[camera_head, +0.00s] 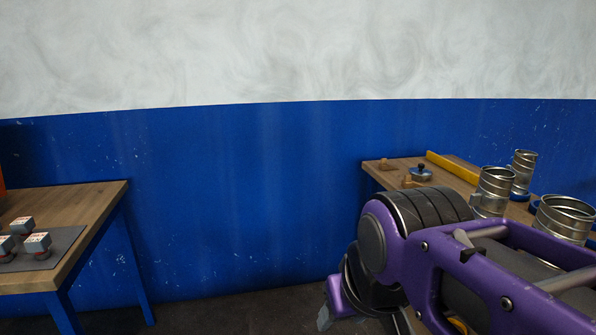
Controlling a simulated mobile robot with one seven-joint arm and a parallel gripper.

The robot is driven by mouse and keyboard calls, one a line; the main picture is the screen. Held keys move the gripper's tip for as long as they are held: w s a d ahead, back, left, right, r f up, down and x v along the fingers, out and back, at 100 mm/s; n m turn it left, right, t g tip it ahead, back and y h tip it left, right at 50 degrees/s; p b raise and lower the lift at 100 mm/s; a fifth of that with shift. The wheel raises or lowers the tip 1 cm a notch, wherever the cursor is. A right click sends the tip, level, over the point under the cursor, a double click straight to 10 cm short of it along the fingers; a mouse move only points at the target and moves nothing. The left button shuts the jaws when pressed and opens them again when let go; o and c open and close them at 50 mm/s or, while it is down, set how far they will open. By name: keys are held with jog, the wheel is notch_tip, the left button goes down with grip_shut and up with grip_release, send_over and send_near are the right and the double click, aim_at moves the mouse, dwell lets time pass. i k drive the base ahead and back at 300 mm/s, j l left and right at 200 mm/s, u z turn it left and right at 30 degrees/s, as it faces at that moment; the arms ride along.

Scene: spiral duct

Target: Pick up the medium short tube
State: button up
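Three shiny metal tubes stand upright on the wooden table at right: one in front-centre (493,188), a narrower one behind it (523,170), and a wider one at the right (565,216). I cannot tell for sure which is the medium short tube. The wide one is partly hidden by my purple arm. My gripper (326,314) is only partly in view at the bottom centre, beyond my arm's wrist. It is low, left of the right table and apart from the tubes. Whether its fingers are open or shut does not show.
The right table (398,168) also holds a yellow bar (455,167), a blue-and-metal knobbed object (421,173) and small wooden pieces. A left table (95,205) bears a grey mat (60,246) with small grey-and-red blocks. Floor between the tables is clear, before a blue-and-white wall.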

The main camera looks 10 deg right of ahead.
aim_at(490, 197)
jog(key=i, duration=1.2)
jog(key=i+z, duration=0.3)
jog(key=i, duration=0.2)
jog(key=i+j+z, duration=0.3)
jog(key=i, duration=0.15)
jog(key=i+z, duration=0.2)
jog(key=z, duration=0.3)
jog(key=i+j+z, duration=0.2)
jog(key=z, duration=0.25)
jog(key=i+j+z, duration=0.15)
jog(key=z, duration=0.35)
jog(key=i+j+z, duration=0.15)
jog(key=j+z, duration=0.15)
jog(key=z, duration=0.15)
jog(key=j+z, duration=0.25)
jog(key=z, duration=0.25)
jog(key=i+l+u, duration=0.45)
jog(key=k, duration=0.1)
